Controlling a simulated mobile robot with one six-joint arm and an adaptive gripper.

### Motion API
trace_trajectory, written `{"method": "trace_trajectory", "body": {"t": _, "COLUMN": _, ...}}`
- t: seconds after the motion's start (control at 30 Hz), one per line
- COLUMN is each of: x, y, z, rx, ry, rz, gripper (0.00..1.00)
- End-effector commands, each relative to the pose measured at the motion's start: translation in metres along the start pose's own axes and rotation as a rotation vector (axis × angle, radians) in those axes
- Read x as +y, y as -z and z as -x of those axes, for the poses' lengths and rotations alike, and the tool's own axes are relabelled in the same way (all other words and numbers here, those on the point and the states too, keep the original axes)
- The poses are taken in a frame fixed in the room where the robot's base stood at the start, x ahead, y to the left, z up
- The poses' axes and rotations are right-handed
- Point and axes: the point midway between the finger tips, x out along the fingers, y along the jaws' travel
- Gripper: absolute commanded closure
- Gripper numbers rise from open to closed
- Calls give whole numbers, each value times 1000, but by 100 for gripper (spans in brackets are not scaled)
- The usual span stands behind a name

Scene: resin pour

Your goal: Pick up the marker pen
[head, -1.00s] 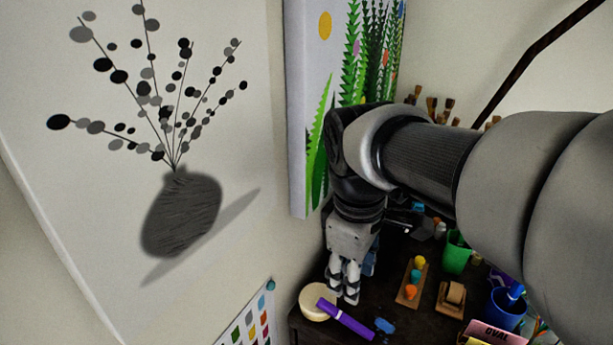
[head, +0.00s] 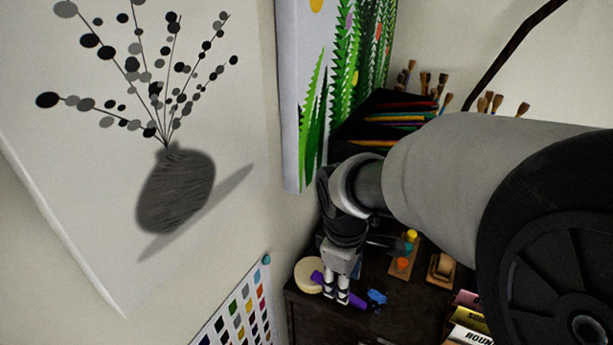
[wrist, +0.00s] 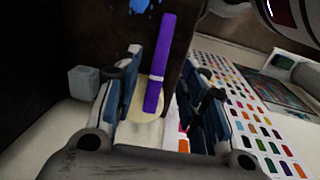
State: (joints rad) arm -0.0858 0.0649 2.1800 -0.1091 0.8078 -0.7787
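The purple marker pen (head: 357,303) lies on the dark cabinet top, with one end over a round cream disc (head: 303,274). My gripper (head: 336,300) points down over the middle of the pen and hides part of it in the head view. In the wrist view the pen (wrist: 165,55) shows lengthwise in the gap between the two blue-padded fingers of my gripper (wrist: 163,75). The fingers are apart, with room on both sides of the pen. Whether the fingertips reach down beside it, I cannot tell.
A blue paint blot (head: 377,296) is right of the pen. A wooden holder with coloured bottles (head: 402,264) and a tape dispenser (head: 442,268) stand further right. Labelled boxes (head: 470,318) are at the front right. A wall with canvases rises at the left.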

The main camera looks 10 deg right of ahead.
Motion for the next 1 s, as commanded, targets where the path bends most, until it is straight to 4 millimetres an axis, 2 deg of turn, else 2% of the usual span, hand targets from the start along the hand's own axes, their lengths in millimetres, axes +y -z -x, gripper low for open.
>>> {"method": "trace_trajectory", "body": {"t": 0.2, "x": 0, "y": -6, "z": -34, "rx": -5, "ry": 4, "rz": 1, "gripper": 61}}
{"method": "trace_trajectory", "body": {"t": 0.3, "x": 0, "y": -5, "z": -43, "rx": -3, "ry": 3, "rz": 1, "gripper": 61}}
{"method": "trace_trajectory", "body": {"t": 0.57, "x": 0, "y": -5, "z": -46, "rx": -1, "ry": 1, "rz": 0, "gripper": 61}}
{"method": "trace_trajectory", "body": {"t": 1.0, "x": 0, "y": -5, "z": -46, "rx": -1, "ry": 1, "rz": 0, "gripper": 89}}
